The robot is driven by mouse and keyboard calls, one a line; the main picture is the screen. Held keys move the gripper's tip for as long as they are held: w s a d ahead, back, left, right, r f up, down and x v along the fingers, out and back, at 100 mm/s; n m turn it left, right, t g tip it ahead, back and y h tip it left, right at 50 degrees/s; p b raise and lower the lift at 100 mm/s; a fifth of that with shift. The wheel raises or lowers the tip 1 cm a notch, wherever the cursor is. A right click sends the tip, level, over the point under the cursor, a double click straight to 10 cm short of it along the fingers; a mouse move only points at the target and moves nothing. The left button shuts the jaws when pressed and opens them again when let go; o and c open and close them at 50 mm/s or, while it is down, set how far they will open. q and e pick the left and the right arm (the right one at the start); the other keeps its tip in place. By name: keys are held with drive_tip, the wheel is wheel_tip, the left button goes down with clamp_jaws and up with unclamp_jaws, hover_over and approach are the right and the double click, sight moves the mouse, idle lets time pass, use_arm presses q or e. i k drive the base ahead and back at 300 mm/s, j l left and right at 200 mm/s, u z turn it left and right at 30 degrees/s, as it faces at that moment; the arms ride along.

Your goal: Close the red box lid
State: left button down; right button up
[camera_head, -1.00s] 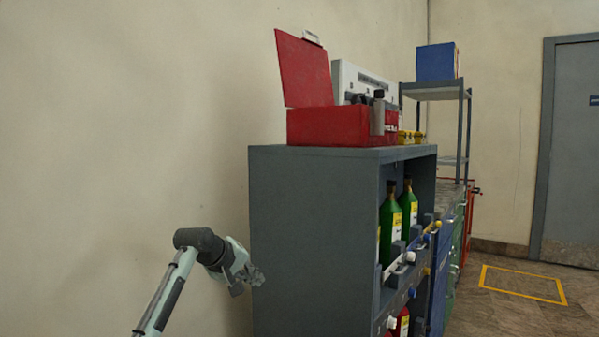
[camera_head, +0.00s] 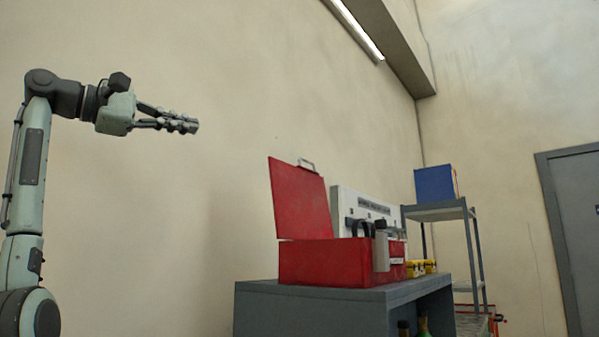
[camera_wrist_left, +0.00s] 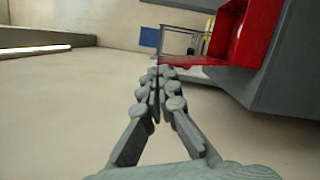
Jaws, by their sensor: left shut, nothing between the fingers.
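The red box (camera_head: 325,263) sits on top of the grey cabinet (camera_head: 310,309) in the head view. Its lid (camera_head: 301,201) stands open, tilted up near vertical, with a metal handle on its top edge. My left gripper (camera_head: 190,125) is raised to the left of the lid and higher than it, with empty space between. Its fingers are together and empty. In the left wrist view my left gripper (camera_wrist_left: 158,80) points toward the red box (camera_wrist_left: 226,30), and the lid (camera_wrist_left: 193,61) shows as a thin red strip beyond the fingertips. My right gripper is not in view.
A grey cylinder (camera_head: 381,248) stands by the front of the red box, with a white panel (camera_head: 366,205) behind it. Yellow items (camera_head: 421,267) lie to the right. A shelf (camera_head: 440,212) holding a blue box (camera_head: 435,183) stands farther back. The space left of the cabinet is free.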

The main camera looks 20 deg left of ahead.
sight(301, 207)
drive_tip(key=i, duration=1.15)
